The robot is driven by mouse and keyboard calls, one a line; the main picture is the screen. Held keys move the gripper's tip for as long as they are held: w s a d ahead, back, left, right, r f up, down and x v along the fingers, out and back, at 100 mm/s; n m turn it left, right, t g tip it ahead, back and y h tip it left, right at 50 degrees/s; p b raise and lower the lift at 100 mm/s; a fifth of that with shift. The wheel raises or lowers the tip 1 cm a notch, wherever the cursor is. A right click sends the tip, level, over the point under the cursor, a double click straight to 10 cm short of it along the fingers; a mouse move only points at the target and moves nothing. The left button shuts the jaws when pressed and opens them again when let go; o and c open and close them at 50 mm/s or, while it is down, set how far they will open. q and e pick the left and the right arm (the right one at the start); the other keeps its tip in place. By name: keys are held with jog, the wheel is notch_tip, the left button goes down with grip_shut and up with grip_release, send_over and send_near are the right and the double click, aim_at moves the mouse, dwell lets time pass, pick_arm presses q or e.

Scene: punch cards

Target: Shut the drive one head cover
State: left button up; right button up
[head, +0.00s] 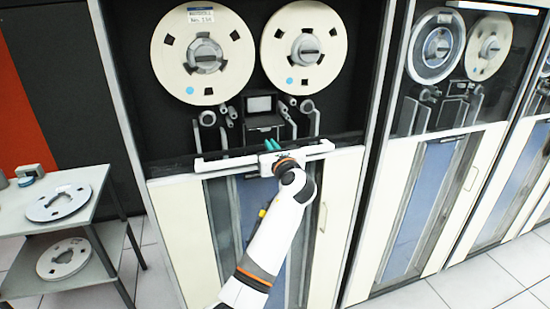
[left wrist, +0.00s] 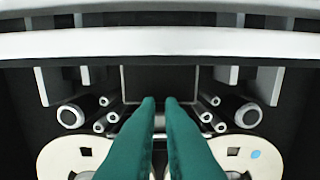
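The nearest tape drive (head: 170,190) has two cream reels at the top. Between and below them is a dark boxy head unit with a pale-faced panel (head: 260,104), which I take for the head cover; whether it is open is unclear. In the left wrist view, a dark panel (left wrist: 160,80) shows beyond the fingertips. My left gripper (head: 271,145) has green fingers at the white crossbar (head: 225,163), below the head unit. In the left wrist view, a narrow empty gap shows between the fingertips (left wrist: 160,102). Contact cannot be told. My right gripper is not in view.
Rollers and guide posts (head: 208,118) flank the head unit. The white crossbar spans the drive's front, also close across the left wrist view (left wrist: 160,43). A second drive (head: 400,200) stands to the right. A grey table (head: 95,180) with reels is at left.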

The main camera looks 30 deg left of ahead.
aim_at(267, 126)
pick_arm(q)
jog(key=b+x, duration=0.1)
jog(key=x, duration=0.1)
jog(key=shift+w+a+f+b, duration=0.15)
jog(key=shift+w+a+b, duration=0.1)
jog(key=shift+b, duration=0.1)
jog(key=shift+b+x, duration=0.45)
jog(key=shift+x, duration=0.35)
jog(key=shift+r, duration=0.25)
jog(key=shift+r+p, duration=2.2)
jog(key=shift+p, duration=0.6)
jog(key=shift+r+p, duration=0.2)
jog(key=shift+p, duration=0.1)
